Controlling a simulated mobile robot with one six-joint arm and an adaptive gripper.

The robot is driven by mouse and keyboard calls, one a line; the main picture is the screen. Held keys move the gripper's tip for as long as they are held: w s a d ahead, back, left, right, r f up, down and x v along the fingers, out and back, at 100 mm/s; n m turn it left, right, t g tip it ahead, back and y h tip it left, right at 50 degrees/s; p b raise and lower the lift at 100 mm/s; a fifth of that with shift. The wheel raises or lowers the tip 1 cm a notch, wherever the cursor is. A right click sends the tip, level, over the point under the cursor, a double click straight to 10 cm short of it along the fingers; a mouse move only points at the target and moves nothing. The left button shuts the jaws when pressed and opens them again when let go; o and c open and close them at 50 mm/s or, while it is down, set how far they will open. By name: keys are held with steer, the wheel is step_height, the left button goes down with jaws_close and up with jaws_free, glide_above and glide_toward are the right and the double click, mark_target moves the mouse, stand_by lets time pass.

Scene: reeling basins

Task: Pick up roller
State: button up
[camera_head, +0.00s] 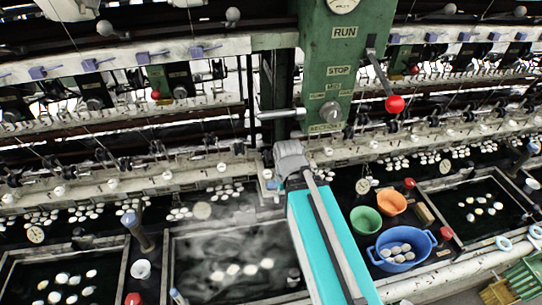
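I cannot pick out the roller with certainty. A short silver cylinder (282,113) lies level at the left side of the green machine post and may be it; it seems to touch the post. No gripper fingers can be made out in the head view. A long teal body with a dark bar, ending in a grey rounded part, comes up from the bottom edge below the cylinder. I cannot tell whether it is part of me.
The green post (343,75) bears RUN and STOP labels and a red-knobbed lever (395,103). A steaming basin (190,270) is at lower middle. A blue basin (419,246), a green bowl (366,220) and an orange bowl (392,203) stand at right. Reeling machinery fills the back.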

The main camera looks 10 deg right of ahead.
mark_target(266, 151)
steer(key=shift+o, duration=1.1)
steer(key=shift+w, duration=0.2)
steer(key=shift+o, duration=0.4)
steer(key=shift+w+r+n, duration=0.1)
steer(key=shift+w+n, duration=0.2)
steer(key=w+n, duration=0.2)
steer(key=w, duration=0.1)
steer(key=w+r+n+p, duration=0.1)
steer(key=w+n, duration=0.1)
steer(key=w, duration=0.1)
steer(key=w+a+n+g, duration=0.1)
steer(key=w+n, duration=0.1)
steer(key=w, duration=0.2)
steer(key=shift+r+n+p, duration=0.3)
steer(key=shift+n+p, duration=0.05)
steer(key=shift+n, duration=0.05)
steer(key=w+n, duration=0.3)
steer(key=w, duration=0.1)
steer(key=w+r+n+p, duration=0.1)
steer(key=w+n, duration=0.2)
steer(key=w, duration=0.1)
steer(key=w+r+n+g+p, duration=0.1)
steer(key=w+n, duration=0.2)
steer(key=w, duration=0.1)
steer(key=shift+w+a, duration=0.1)
steer(key=shift+a, duration=0.3)
steer(key=shift+w+r+n, duration=0.1)
steer(key=shift+w+n, duration=0.45)
steer(key=shift+n, duration=0.25)
